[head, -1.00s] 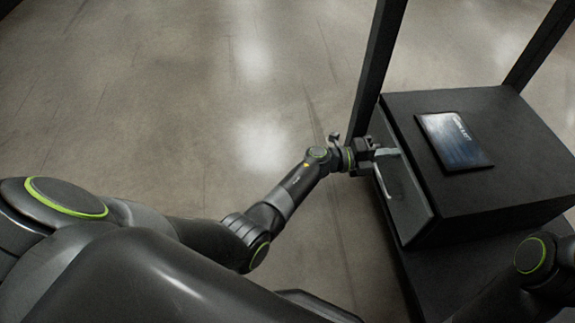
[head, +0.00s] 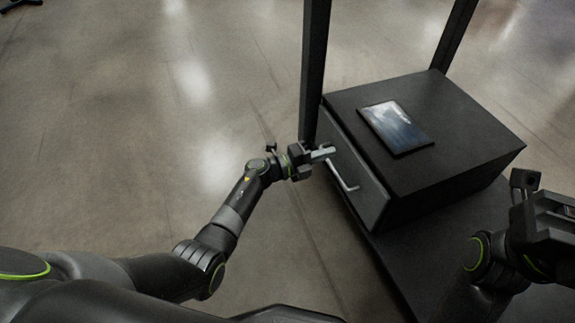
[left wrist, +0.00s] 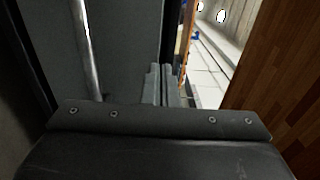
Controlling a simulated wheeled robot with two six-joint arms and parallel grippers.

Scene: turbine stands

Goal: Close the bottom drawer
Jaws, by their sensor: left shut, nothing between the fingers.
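The drawer's grey front panel (head: 362,185) is on the left face of a black cabinet (head: 450,135) in the head view. It looks nearly flush with the cabinet; any small gap cannot be told. Its pale bar handle (head: 345,177) sticks out from the front. My left gripper (head: 327,152) is shut and empty, at the far upper end of the panel by the handle; contact cannot be told. In the left wrist view, the shut fingers (left wrist: 161,85) are to the right of the handle bar (left wrist: 88,50), beside the grey panel (left wrist: 130,45). My right gripper (head: 545,225) shows partly at the right edge, its fingertips unclear.
A dark tablet-like panel (head: 396,127) lies on the cabinet top. Black posts (head: 315,70) rise behind the cabinet. A dark base (head: 400,265) lies under it. The concrete floor (head: 120,110) to the left is clear.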

